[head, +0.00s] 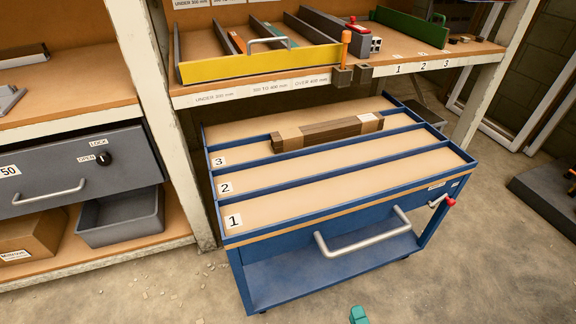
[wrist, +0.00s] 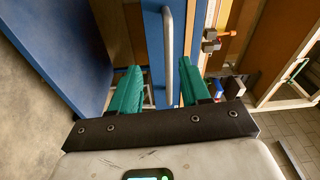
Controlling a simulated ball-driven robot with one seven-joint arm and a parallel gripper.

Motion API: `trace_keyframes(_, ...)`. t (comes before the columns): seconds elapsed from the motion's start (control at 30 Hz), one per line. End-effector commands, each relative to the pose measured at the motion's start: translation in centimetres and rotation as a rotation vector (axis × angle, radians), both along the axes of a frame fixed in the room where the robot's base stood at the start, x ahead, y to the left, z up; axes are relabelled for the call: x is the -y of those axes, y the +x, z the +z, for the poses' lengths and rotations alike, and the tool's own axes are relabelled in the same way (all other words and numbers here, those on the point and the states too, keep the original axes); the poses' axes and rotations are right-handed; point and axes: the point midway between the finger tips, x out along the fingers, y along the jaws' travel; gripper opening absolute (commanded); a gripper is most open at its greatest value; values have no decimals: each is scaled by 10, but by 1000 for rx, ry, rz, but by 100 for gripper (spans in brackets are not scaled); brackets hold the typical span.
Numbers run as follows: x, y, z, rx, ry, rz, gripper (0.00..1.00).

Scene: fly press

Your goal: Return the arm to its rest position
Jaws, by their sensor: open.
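My gripper (wrist: 162,88) shows in the wrist view with its two teal fingers spread apart and nothing between them. A silver bar handle on a blue panel (wrist: 169,55) shows beyond the fingers; I cannot tell its distance. In the head view only a teal fingertip (head: 358,315) of mine shows at the bottom edge, in front of the blue cart (head: 330,278) and apart from it. The rest of my arm is out of the head view.
The cart has numbered lanes; a dark wooden bar (head: 328,132) lies toward the back, by lane 3. Its silver handle (head: 365,238) juts forward. A shelf bench with a yellow-fronted rack (head: 262,63) stands behind. A grey drawer (head: 75,170) is at left. Concrete floor in front is clear.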

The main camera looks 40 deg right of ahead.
Motion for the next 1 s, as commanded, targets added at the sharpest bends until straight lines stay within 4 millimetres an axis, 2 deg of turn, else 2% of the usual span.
trace_keyframes(0.3,-36,57,-6,-299,-206,324,46)
trace_keyframes(0.5,-56,72,-15,-555,-412,572,46)
trace_keyframes(0.67,-60,67,-21,-767,-579,752,46)
trace_keyframes(0.77,-57,56,-21,-903,-676,859,46)
trace_keyframes(1.0,-38,17,-10,-1214,-850,1085,46)
